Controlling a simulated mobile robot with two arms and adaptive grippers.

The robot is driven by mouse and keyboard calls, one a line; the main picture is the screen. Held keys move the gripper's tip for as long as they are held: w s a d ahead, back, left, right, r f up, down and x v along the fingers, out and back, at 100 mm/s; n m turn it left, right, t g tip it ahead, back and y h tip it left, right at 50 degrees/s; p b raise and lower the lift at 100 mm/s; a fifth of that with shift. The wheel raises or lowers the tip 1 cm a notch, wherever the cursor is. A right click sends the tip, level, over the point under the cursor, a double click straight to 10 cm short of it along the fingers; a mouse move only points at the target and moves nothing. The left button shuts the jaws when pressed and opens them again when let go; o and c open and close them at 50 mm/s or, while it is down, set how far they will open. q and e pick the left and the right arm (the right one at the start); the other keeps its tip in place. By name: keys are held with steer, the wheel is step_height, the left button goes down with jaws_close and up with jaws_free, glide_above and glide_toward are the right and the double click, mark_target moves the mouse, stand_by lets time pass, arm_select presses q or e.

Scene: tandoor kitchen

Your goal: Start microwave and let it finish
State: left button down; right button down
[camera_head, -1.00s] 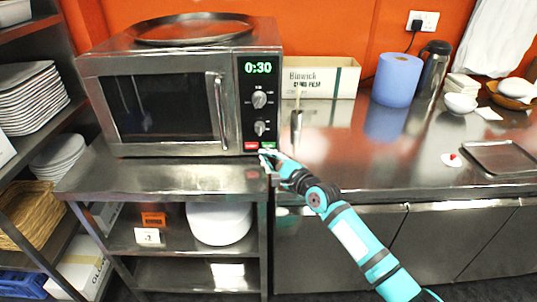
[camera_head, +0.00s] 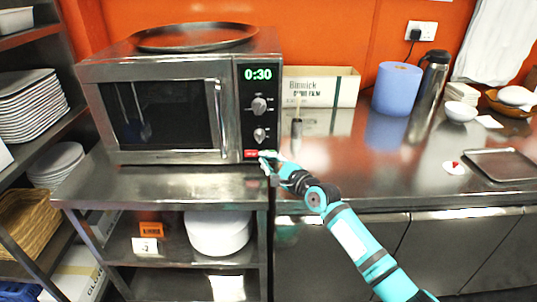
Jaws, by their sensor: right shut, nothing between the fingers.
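The microwave (camera_head: 160,68) stands on a steel shelf unit with its door (camera_head: 160,115) shut. Its display (camera_head: 257,74) reads 0:30 in green. Two knobs (camera_head: 259,105) sit below the display. A red button (camera_head: 251,154) shows at the bottom of the panel. The green button beside it is hidden behind my right gripper (camera_head: 266,158). My right gripper is shut and empty, with its tip at the green button's place; I cannot tell whether it touches. My left gripper is not in view.
A round dark tray (camera_head: 194,37) lies on top of the microwave. A cling film box (camera_head: 320,87), blue paper roll (camera_head: 397,89) and steel flask (camera_head: 429,82) stand on the counter to the right. A plate rack with stacked plates (camera_head: 31,107) is at the left.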

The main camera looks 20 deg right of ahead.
steer(key=shift+w, duration=0.15)
stand_by(0.7)
steer(key=shift+w+d, duration=0.1)
steer(key=shift+w, duration=0.15)
